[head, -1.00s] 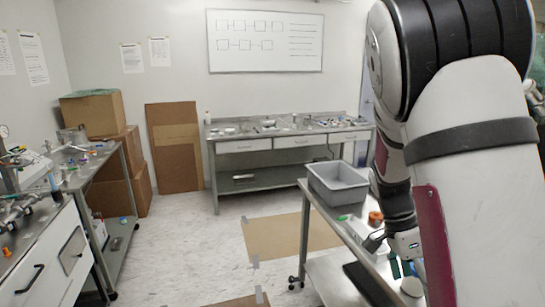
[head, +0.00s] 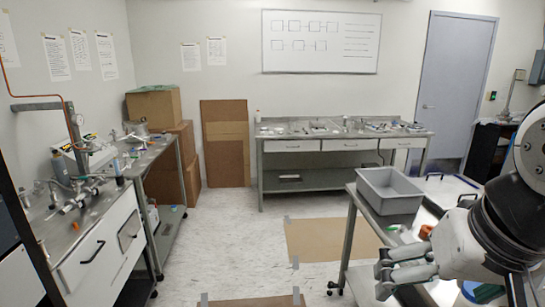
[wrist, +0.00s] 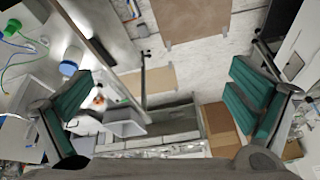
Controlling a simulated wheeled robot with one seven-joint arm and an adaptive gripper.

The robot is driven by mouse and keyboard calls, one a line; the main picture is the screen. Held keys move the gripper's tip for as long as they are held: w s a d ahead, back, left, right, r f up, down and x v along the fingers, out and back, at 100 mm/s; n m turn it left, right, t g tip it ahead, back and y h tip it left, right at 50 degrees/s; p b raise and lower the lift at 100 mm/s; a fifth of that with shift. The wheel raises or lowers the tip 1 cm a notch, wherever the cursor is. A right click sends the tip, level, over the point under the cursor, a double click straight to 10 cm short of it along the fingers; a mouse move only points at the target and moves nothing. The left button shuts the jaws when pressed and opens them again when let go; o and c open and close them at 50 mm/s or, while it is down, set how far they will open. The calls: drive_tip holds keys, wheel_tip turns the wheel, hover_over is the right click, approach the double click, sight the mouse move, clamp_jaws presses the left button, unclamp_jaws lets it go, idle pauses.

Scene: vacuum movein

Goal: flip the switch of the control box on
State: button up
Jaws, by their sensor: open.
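A pale box with a panel (head: 90,154) stands on the left-hand bench, among tubing and metal fittings. It may be the control box, but I cannot be sure, and no switch can be made out on it. My gripper (head: 406,268) is at the lower right in the head view, beside the right-hand table and far across the aisle from that box. In the wrist view my gripper (wrist: 160,110) has its two teal fingers spread wide at left and right, with nothing held between them.
A grey tub (head: 391,190) stands on the right-hand table, near my arm. The left bench (head: 95,235) has drawers and vacuum fittings. A back bench (head: 340,171) and stacked cardboard boxes (head: 155,108) line the far side. The middle floor (head: 240,235) is open, with flat cardboard (head: 330,239) taped down.

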drive_tip(key=shift+s+a+r+n+t, duration=0.25)
drive_tip(key=shift+s+a+n, duration=0.1)
drive_tip(key=shift+s+n, duration=0.15)
drive_tip(key=shift+s+a+r+n+t, duration=0.2)
drive_tip(key=shift+s+a+n+t, duration=0.15)
drive_tip(key=shift+n, duration=0.25)
